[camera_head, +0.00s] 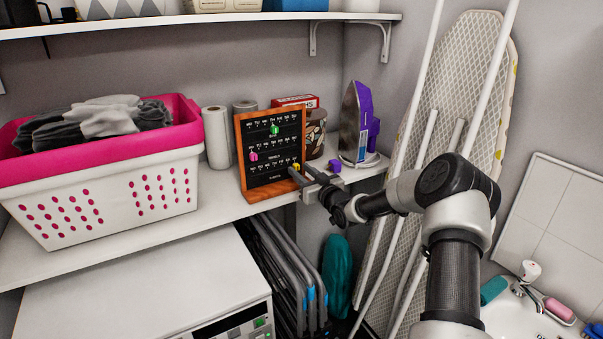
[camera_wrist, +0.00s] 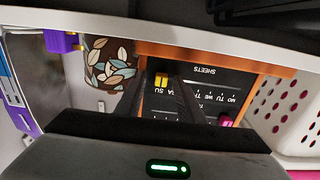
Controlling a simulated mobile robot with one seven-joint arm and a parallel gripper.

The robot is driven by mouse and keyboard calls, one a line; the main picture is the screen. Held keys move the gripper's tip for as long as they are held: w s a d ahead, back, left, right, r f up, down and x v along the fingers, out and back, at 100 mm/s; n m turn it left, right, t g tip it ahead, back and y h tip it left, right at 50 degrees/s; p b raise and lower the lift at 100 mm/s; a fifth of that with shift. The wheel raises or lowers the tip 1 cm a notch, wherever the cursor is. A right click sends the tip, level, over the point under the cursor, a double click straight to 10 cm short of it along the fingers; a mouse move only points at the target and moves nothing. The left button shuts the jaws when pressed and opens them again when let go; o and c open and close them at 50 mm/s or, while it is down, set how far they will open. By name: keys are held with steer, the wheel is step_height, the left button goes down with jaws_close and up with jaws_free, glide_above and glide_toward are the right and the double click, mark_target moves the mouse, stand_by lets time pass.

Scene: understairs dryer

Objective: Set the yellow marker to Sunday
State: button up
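The wood-framed black weekday board (camera_head: 241,150) stands on the counter with rows of day letters. The yellow marker (camera_head: 296,168) is at the right end of its bottom row. In the wrist view the board is upside down, and the yellow marker (camera_wrist: 161,80) sits by the SU letters, above the word SHEETS on the board itself. My gripper (camera_head: 300,176) is at the board's lower right corner. In the wrist view its dark fingers (camera_wrist: 160,84) stand apart on either side of the marker. Contact with the marker cannot be told.
A green marker (camera_head: 274,130) and a pink marker (camera_head: 253,155) are on higher rows. A leaf-patterned canister (camera_head: 316,140) and a purple iron (camera_head: 357,125) stand right of the board. Paper rolls (camera_head: 216,138) and a laundry basket (camera_head: 110,200) are left. A shelf (camera_head: 200,19) runs above.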

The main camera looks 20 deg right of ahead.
steer(key=v, duration=1.7)
steer(key=shift+s, duration=0.25)
